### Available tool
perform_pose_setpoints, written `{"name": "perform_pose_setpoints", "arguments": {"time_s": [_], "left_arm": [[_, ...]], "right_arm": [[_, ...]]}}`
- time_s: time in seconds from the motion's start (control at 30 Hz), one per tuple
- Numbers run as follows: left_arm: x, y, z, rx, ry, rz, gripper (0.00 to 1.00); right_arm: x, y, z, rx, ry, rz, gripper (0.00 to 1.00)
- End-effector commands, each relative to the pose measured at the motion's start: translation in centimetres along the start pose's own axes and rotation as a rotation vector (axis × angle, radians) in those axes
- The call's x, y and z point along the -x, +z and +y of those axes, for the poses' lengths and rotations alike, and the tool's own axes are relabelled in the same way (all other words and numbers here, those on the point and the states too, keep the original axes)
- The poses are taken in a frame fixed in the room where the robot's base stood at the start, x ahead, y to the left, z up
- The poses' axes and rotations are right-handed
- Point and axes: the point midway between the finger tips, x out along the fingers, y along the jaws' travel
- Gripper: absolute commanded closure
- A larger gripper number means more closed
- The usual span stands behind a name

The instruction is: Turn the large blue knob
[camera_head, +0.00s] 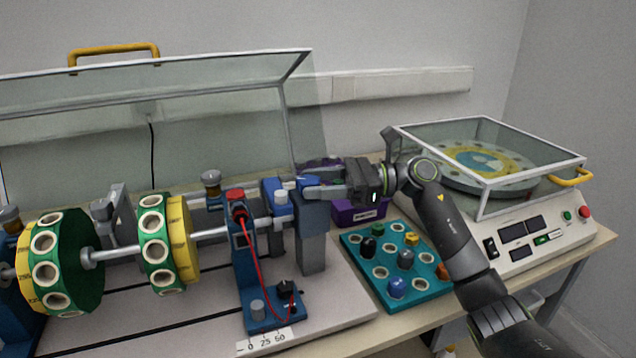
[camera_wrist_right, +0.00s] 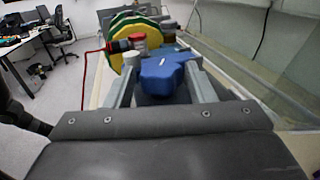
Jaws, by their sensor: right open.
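The large blue knob (camera_wrist_right: 165,78) fills the middle of the right wrist view, with a short white line on its top. It sits between the two grey fingers of my right gripper (camera_wrist_right: 162,88), which are apart. Whether either finger touches it cannot be told. In the head view my right gripper (camera_head: 308,189) reaches left from the arm at the top of the blue and grey stand, and the blue part (camera_head: 270,192) there is partly covered. My left gripper is not in view.
Green and yellow discs (camera_head: 62,262) sit on a shaft to the left. A clear lid (camera_head: 150,110) stands raised behind the rig. A teal tray (camera_head: 375,270) of knobs lies below my right arm. A covered turntable machine (camera_head: 535,240) stands at the right.

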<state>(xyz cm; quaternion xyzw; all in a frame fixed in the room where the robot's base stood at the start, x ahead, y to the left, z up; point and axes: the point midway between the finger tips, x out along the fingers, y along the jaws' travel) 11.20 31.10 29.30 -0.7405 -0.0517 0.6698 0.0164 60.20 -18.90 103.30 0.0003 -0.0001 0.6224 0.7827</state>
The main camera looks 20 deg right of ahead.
Motion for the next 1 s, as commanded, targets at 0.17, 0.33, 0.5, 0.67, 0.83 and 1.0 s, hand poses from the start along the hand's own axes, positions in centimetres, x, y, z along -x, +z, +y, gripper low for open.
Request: {"name": "perform_pose_setpoints", "arguments": {"time_s": [0.17, 0.33, 0.5, 0.67, 0.83, 1.0], "left_arm": [[-0.4, 0.1, 0.1, 0.000, 0.000, -0.006, 0.64], [-0.9, -0.1, 0.1, 0.001, 0.000, -0.010, 0.64], [-1.1, -0.7, 0.1, 0.001, 0.000, -0.005, 0.64], [-0.8, -1.1, 0.1, 0.005, -0.001, -0.006, 0.64], [-0.7, -1.2, 0.1, 0.007, 0.000, -0.009, 0.64], [-0.6, -1.3, 0.1, 0.008, 0.000, -0.009, 0.64]], "right_arm": [[1.8, -0.3, -0.1, -0.001, -0.003, 0.004, 0.50], [5.1, -0.3, -0.1, -0.001, -0.005, 0.006, 0.50], [8.5, -0.3, -0.1, -0.001, -0.004, 0.005, 0.50], [10.8, -0.2, -0.1, -0.001, -0.003, 0.003, 0.50], [11.9, -0.1, 0.0, -0.001, -0.001, 0.002, 0.50], [12.0, 0.0, 0.0, 0.000, 0.000, 0.001, 0.50]]}}
